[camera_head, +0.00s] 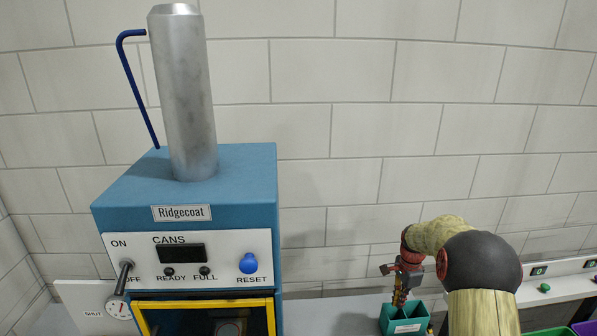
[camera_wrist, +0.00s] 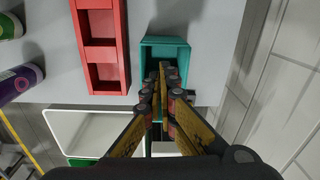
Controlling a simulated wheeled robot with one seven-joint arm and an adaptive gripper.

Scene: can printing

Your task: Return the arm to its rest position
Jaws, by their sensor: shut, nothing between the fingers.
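My arm shows at the right in the head view, with a black elbow joint. My gripper (camera_head: 401,295) points down in front of or above the teal container (camera_head: 405,322); its height over it is hard to tell. In the wrist view my gripper (camera_wrist: 166,82) has its fingertips together with nothing held. Behind them is the teal container (camera_wrist: 178,42), partly hidden by the fingers.
The blue Ridgecoat machine (camera_head: 240,190) with a tall silver cylinder (camera_head: 184,100) stands left. The wrist view shows a red two-compartment tray (camera_wrist: 126,62), a white bin (camera_wrist: 52,125) and a purple can (camera_wrist: 22,80). Green and purple bins (camera_head: 546,333) lie lower right. A tiled wall stands behind.

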